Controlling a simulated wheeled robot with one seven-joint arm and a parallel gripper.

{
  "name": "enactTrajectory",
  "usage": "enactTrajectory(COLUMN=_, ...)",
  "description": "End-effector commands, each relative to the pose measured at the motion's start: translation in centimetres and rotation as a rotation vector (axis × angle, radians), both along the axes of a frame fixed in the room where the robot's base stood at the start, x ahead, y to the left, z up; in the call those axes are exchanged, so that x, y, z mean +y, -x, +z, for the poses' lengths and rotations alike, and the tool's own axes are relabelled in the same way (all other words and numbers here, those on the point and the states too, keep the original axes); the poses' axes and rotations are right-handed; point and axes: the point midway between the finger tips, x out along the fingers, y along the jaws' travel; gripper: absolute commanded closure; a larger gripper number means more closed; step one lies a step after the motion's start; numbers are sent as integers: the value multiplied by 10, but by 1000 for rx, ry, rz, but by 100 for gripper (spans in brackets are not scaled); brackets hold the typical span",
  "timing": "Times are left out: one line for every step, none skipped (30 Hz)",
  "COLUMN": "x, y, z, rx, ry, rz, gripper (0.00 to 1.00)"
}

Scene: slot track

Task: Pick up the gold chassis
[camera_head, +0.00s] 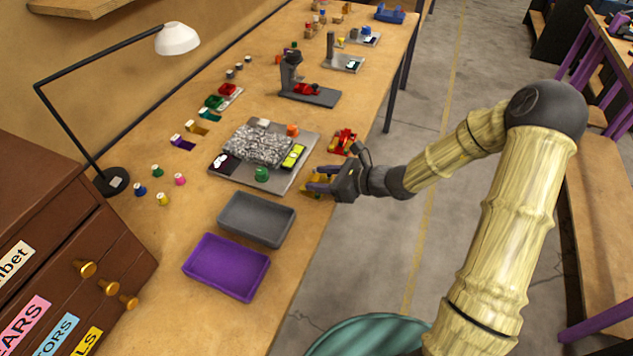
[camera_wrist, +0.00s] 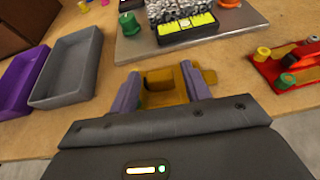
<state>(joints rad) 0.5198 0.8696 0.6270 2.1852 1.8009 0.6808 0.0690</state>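The gold chassis (camera_head: 308,194) is at the table's front edge, beside the grey board. In the wrist view the gold chassis (camera_wrist: 165,92) lies between my two purple fingers, with part of it showing beyond the right finger. My gripper (camera_head: 319,183) is low over the table edge, and its fingers are apart, one on each side of the chassis. In the wrist view my gripper (camera_wrist: 160,82) hides the near part of the chassis. I cannot tell whether the fingers press on it or whether it touches the table.
A red chassis (camera_head: 343,141) with yellow parts lies close by along the table edge. A grey board (camera_head: 226,178) holds a silver block, a yellow-green display and a green knob (camera_head: 262,174). Grey (camera_head: 248,239) and purple (camera_head: 216,292) trays stand on the near side.

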Motion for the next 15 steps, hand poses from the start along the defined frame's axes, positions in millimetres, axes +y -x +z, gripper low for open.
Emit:
enactTrajectory(x=0, y=0, z=0, rx=0, ry=0, rz=0, gripper=63)
enactTrajectory(x=0, y=0, z=0, rx=0, ry=0, rz=0, gripper=69)
enactTrajectory(x=0, y=0, z=0, rx=0, ry=0, rz=0, gripper=77)
enactTrajectory(x=0, y=0, z=0, rx=0, ry=0, rz=0, gripper=83)
enactTrajectory(x=0, y=0, z=0, rx=0, ry=0, rz=0, gripper=89)
enactTrajectory(x=0, y=0, z=0, rx=0, ry=0, rz=0, gripper=93)
enactTrajectory(x=0, y=0, z=0, rx=0, ry=0, rz=0, gripper=93)
enactTrajectory(x=0, y=0, z=0, rx=0, ry=0, rz=0, gripper=93)
enactTrajectory(x=0, y=0, z=0, rx=0, ry=0, rz=0, gripper=93)
enactTrajectory(x=0, y=0, z=0, rx=0, ry=0, rz=0, gripper=93)
enactTrajectory(x=0, y=0, z=0, rx=0, ry=0, rz=0, gripper=93)
enactTrajectory(x=0, y=0, z=0, rx=0, ry=0, rz=0, gripper=94)
enactTrajectory(x=0, y=0, z=1, rx=-1, ry=0, rz=0, gripper=94)
enactTrajectory(x=0, y=0, z=2, rx=-1, ry=0, rz=0, gripper=94)
enactTrajectory(x=0, y=0, z=4, rx=-2, ry=0, rz=0, gripper=94)
